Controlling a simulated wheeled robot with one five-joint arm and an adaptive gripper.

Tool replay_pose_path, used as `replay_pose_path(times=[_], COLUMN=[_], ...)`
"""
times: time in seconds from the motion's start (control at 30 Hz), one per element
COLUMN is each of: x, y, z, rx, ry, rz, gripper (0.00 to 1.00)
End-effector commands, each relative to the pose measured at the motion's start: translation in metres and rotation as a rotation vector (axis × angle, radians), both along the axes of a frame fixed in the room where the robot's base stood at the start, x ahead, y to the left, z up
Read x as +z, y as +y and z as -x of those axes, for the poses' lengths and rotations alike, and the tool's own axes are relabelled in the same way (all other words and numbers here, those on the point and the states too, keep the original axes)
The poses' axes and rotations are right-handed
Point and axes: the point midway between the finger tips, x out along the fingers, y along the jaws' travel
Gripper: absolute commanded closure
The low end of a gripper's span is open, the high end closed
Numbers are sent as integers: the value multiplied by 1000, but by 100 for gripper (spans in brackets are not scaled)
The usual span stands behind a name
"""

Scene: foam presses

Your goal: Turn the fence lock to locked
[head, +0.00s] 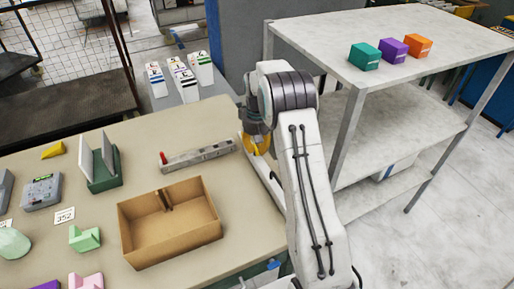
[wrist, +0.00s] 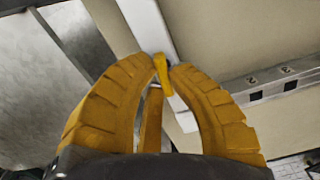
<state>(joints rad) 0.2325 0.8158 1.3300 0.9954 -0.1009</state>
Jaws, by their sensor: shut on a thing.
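The fence lock looks like a small yellow lever (wrist: 163,76) on a white bar (wrist: 147,24), the fence, in the wrist view. My gripper (wrist: 166,72) has its two yellow ribbed fingers curved in from both sides, their tips shut on the lever. The lever stands slightly tilted in the picture. In the head view my gripper (head: 257,149) is at the right edge of the beige table, by the white bar (head: 272,182). The lever is hidden there behind my gripper and arm. No locked or unlocked mark can be read.
A grey bar with a red end (head: 197,154) lies left of my gripper. An open cardboard box (head: 207,224) stands nearer on the table (head: 90,135). A grey shelf (head: 420,58) with several coloured blocks stands at the right. White labelled boxes (head: 185,85) are behind.

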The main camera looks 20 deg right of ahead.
Motion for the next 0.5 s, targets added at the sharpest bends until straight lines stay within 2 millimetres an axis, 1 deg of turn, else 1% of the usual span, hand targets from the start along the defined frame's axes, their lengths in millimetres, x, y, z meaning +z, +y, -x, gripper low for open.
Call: replay_pose_path(times=[0.5], x=[-1], y=[1], z=[2], rx=[-472], ry=[1], rz=[0], gripper=[100])
